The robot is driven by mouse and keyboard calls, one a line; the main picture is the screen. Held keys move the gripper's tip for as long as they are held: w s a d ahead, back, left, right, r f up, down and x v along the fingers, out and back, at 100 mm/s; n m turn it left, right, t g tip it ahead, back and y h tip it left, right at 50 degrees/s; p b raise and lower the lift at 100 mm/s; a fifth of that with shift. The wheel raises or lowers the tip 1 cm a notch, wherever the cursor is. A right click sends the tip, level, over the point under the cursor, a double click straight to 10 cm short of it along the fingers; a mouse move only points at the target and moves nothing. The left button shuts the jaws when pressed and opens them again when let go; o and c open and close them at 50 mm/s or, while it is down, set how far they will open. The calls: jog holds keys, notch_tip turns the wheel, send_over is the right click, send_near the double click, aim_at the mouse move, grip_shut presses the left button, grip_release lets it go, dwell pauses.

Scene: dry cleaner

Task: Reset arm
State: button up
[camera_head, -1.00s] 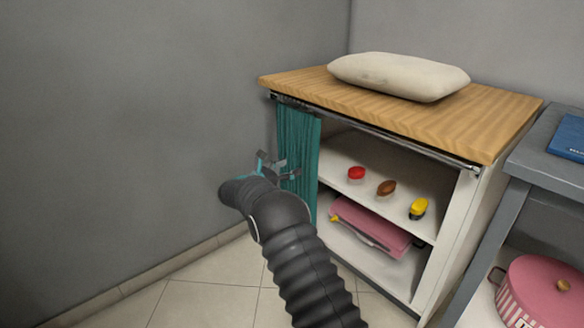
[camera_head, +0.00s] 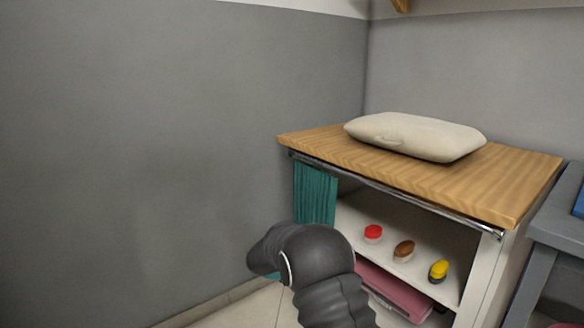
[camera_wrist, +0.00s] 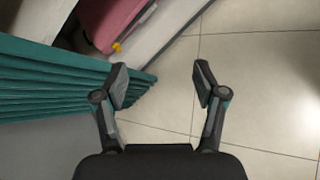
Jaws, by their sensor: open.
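My gripper (camera_wrist: 160,86) is open and empty in the wrist view, its two fingers apart above the tiled floor. The teal curtain (camera_wrist: 60,82) lies to the left of the fingers, and its edge shows close to or behind the left finger; I cannot tell if they touch. In the head view my dark arm stands in front of the cabinet's left side, and its bend hides the gripper. The same curtain (camera_head: 315,194) hangs bunched at the left end of the cabinet's rail.
The cabinet has a wooden top (camera_head: 460,188) with a cream pillow (camera_head: 415,137). Its shelf holds a red item (camera_head: 373,233), a brown item (camera_head: 404,251) and a yellow item (camera_head: 438,270). A pink case (camera_head: 395,290) lies below. A grey table (camera_head: 556,225) stands right; a grey wall (camera_head: 150,150) is left.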

jog(key=s+d+r+m+y+p, duration=0.1)
jog(key=s+r+m, duration=0.4)
jog(key=s, duration=0.9)
jog(key=s+d+r+m+t+y+p, duration=0.1)
jog(key=s+d+r+m+y, duration=0.3)
jog(key=s+r, duration=0.8)
jog(key=s+d+r+m+y+p, duration=0.2)
jog(key=s+r+m, duration=0.5)
jog(key=s, duration=0.9)
jog(key=shift+d+r+t+y, duration=0.45)
jog(key=shift+r+y, duration=0.5)
jog(key=shift+y, duration=0.25)
